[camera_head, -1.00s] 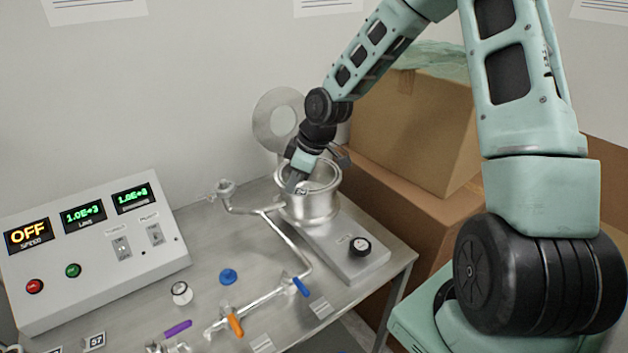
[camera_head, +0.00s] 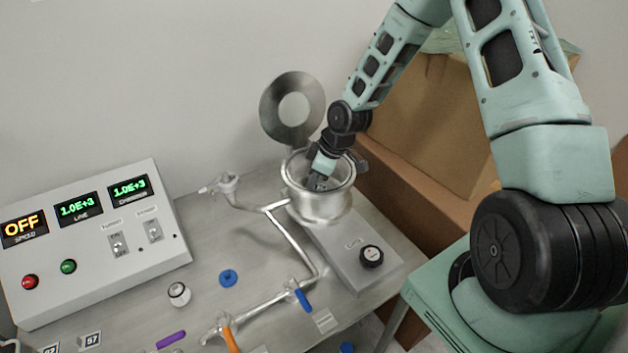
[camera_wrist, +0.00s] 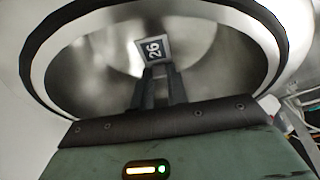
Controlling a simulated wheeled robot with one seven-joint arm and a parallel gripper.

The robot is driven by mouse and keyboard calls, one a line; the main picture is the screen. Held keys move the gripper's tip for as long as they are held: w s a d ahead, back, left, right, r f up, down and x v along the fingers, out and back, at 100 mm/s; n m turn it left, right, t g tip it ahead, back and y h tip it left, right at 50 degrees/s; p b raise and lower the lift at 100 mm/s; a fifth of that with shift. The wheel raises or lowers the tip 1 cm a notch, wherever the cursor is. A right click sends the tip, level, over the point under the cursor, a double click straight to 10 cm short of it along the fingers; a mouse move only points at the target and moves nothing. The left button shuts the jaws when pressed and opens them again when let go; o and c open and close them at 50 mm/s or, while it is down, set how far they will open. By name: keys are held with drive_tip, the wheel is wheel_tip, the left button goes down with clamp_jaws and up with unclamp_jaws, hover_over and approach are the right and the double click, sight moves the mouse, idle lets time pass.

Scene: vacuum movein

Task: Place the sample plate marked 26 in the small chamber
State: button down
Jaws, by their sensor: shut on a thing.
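The small chamber (camera_head: 318,204) is a round metal pot with an open top on the right part of the bench. Its ring-shaped lid (camera_head: 284,125) stands raised behind it. My gripper (camera_head: 318,184) points down into the chamber's mouth. In the wrist view my gripper (camera_wrist: 158,78) is shut on the sample plate marked 26 (camera_wrist: 154,50), a small dark square with a pale border. The plate is inside the chamber's rim (camera_wrist: 270,45), over the shiny interior. I cannot tell whether it touches the chamber's floor. In the head view the plate is not clearly visible.
A control box (camera_head: 92,240) reading OFF stands at the left. A pipe (camera_head: 298,240) with blue (camera_head: 303,299) and orange (camera_head: 231,340) valve handles runs to the chamber. A plate marked 57 (camera_head: 92,340) lies at the front left. Cardboard boxes (camera_head: 430,130) stand behind right.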

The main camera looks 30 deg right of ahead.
drive_tip(key=shift+f, duration=0.9)
drive_tip(key=shift+f, duration=0.15)
drive_tip(key=c, duration=1.4)
unclamp_jaws()
